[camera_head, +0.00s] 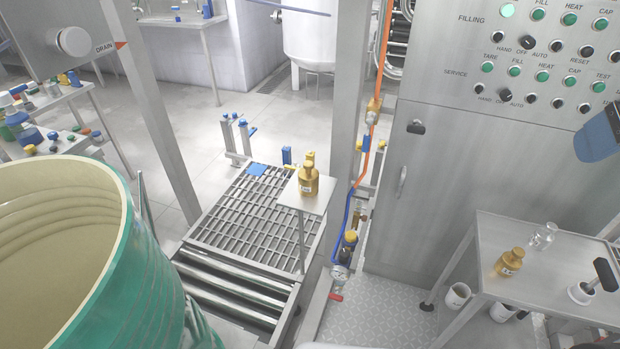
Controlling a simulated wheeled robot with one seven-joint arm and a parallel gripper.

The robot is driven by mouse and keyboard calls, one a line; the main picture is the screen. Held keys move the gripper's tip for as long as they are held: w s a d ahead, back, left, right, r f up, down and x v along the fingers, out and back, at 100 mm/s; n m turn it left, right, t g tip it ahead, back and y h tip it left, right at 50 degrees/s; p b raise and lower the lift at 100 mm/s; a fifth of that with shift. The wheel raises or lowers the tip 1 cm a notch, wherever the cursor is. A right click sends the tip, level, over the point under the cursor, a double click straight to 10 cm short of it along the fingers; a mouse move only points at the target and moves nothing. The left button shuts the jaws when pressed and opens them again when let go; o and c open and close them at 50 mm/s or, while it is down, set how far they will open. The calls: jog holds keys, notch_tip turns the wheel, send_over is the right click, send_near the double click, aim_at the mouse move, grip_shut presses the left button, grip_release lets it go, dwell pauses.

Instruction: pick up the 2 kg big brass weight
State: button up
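A large brass weight (308,182) with a white label stands upright on a small square metal stand (318,204) near the middle of the view. A second brass knob shows just behind its top, and I cannot tell if it is a separate weight. The labels are too small to read, so I cannot tell which one is 2 kg. My gripper is not in view.
A green drum (140,270), open on top, fills the lower left. A roller conveyor (235,290) and grating lie behind the stand's pole. A post (346,110), hoses and a valve stand close right of the stand. Glassware (542,236) shares the side table, below the control cabinet (480,170).

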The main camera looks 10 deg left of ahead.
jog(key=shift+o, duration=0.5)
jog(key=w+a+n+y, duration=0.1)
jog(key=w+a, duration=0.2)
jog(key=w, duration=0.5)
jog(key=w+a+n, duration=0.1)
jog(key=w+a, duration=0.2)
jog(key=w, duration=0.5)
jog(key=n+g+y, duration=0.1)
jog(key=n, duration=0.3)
send_over(309, 163)
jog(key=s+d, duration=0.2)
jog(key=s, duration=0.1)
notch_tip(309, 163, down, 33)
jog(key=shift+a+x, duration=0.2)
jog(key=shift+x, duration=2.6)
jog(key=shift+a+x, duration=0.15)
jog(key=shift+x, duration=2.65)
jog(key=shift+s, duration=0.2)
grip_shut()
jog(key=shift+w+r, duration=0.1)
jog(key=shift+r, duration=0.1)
